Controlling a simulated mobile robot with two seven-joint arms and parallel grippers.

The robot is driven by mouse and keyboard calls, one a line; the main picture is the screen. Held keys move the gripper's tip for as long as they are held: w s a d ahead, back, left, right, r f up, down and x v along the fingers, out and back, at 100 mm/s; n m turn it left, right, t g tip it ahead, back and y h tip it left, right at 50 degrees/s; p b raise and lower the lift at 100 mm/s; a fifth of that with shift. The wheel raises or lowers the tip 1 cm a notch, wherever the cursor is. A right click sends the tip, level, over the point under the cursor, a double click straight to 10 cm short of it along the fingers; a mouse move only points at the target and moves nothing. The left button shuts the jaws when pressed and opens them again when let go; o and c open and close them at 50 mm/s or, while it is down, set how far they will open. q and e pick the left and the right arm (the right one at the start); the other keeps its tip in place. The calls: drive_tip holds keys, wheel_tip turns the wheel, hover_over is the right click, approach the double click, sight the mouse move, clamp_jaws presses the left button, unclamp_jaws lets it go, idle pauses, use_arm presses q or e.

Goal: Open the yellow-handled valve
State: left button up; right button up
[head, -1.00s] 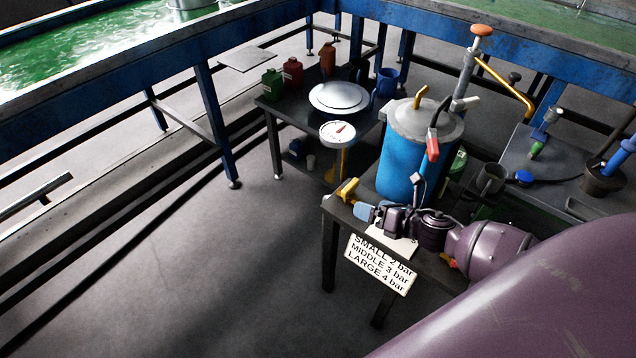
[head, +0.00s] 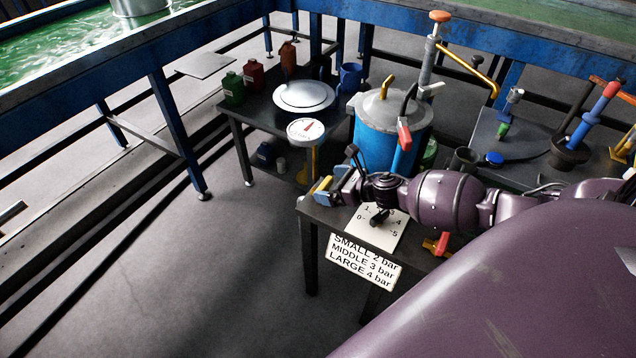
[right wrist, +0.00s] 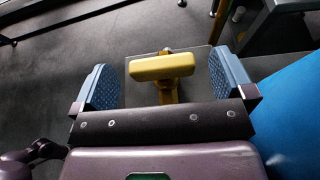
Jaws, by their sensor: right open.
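The yellow valve handle (head: 322,185) is at the left end of the small dark table. In the right wrist view the yellow handle (right wrist: 162,67) is a bar lying crosswise on a yellow stem. My right gripper (head: 331,186) is open at the handle. Its blue finger pads stand on either side of the bar in the right wrist view, with a gap at each end. I see no contact there. My left gripper is not in view.
A white dial plate (head: 386,235) and a pressure sign (head: 362,264) are at the small table's front. A red-handled yellow valve (head: 440,243) is to the right. The blue tank (head: 376,140) stands close behind my right arm. A round gauge (head: 305,131) is behind the handle. Floor at left is clear.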

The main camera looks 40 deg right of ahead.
sight(326, 183)
drive_tip(key=x, duration=0.3)
drive_tip(key=shift+f, duration=0.15)
drive_tip(key=shift+w+a+f+b, duration=0.1)
drive_tip(key=shift+w+a+b, duration=0.15)
drive_tip(key=shift+w, duration=0.2)
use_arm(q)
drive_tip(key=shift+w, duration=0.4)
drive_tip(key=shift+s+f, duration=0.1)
use_arm(e)
drive_tip(key=shift+c, duration=0.5)
